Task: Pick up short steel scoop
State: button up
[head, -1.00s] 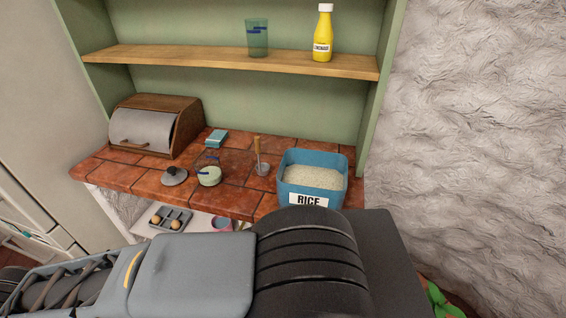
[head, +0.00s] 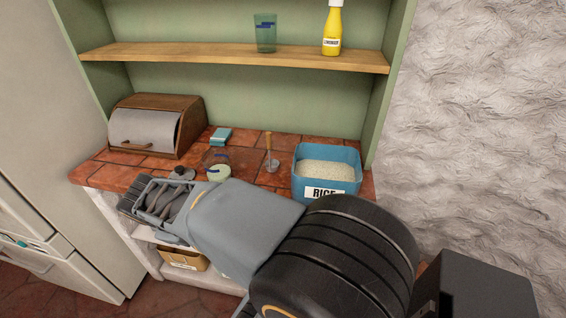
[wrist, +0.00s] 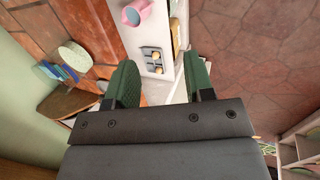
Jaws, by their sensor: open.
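A short scoop with a wooden handle (head: 268,141) and a small steel bowl (head: 272,165) is on the tiled counter in the head view, just left of the rice bin. I cannot make it out in the wrist view. My gripper (wrist: 160,62) is open and empty in the wrist view, its green fingers apart with the lower shelf beyond them. In the head view my arm reaches across the counter's front edge to the left, ending in front of the bread box. The scoop is behind and to the right of the arm's end, apart from it.
The blue rice bin (head: 312,187) stands right of the scoop. A pale green round container (head: 219,173), a blue box (head: 221,135) and a bread box (head: 148,130) are to its left. A pink cup (wrist: 137,13) and grey tray (wrist: 152,62) sit on the lower shelf.

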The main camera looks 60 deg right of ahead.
jog(key=w+d+n+g+h+b, duration=0.15)
jog(key=d+n+g+h, duration=0.45)
jog(key=d, duration=0.8)
jog(key=n+h+b, duration=0.2)
jog(key=n+h, duration=0.2)
jog(key=h, duration=0.3)
send_near(268, 144)
jog(key=shift+g, duration=0.4)
jog(key=x, duration=0.6)
jog(key=shift+w+d+f, duration=0.1)
jog(key=shift+w+f, duration=0.05)
jog(key=shift+w, duration=0.05)
jog(key=p+x, duration=0.1)
jog(key=x, duration=0.5)
jog(key=shift+d+f, duration=0.25)
jog(key=shift+d, duration=0.15)
jog(key=shift+w, duration=0.1)
grip_shut()
